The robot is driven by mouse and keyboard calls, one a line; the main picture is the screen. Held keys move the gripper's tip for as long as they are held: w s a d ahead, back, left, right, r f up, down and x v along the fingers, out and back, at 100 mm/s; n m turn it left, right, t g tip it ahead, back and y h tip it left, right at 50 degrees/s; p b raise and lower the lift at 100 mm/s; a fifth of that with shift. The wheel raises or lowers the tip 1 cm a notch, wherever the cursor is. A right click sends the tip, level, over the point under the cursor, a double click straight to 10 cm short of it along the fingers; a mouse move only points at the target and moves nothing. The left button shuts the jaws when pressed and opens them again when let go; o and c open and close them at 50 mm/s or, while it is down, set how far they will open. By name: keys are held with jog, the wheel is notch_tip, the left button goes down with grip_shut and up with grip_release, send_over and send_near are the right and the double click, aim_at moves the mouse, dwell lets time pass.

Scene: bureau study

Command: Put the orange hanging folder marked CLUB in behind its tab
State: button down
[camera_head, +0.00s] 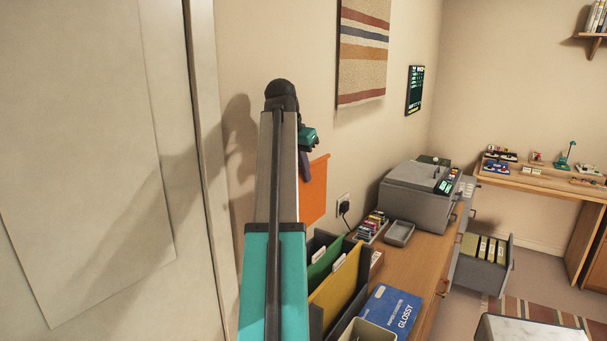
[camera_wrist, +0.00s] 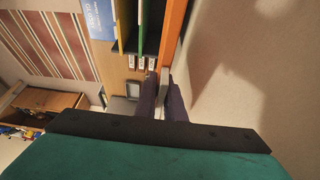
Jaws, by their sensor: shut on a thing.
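The orange folder (camera_head: 313,191) hangs from my gripper (camera_head: 306,160), close to the wall and above the back of a dark file box (camera_head: 316,316). In the wrist view my gripper (camera_wrist: 161,104) is shut on the top edge of the orange folder (camera_wrist: 174,38). No CLUB lettering is readable. The file box holds a green folder (camera_head: 323,262) and a yellow folder (camera_head: 334,296) with white tabs. In the wrist view small white label tabs (camera_wrist: 142,63) stand in a row beside the orange folder. Part of the box is hidden behind my arm.
The wooden desk (camera_head: 411,263) bears a blue GLOSSY pack (camera_head: 391,311), a small grey tray (camera_head: 399,233) and a grey machine (camera_head: 414,197). An open drawer (camera_head: 483,263) with several olive folders juts out at right. The wall is close behind the orange folder.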

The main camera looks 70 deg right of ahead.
jog(key=shift+s, duration=0.1)
dwell(0.3)
jog(key=s+a+p, duration=0.4)
jog(key=s+p, duration=0.1)
jog(key=s, duration=1)
jog(key=s+a+p, duration=0.4)
jog(key=s+p, duration=0.1)
jog(key=s, duration=1)
jog(key=shift+s, duration=0.4)
dwell(1.7)
dwell(0.5)
dwell(0.3)
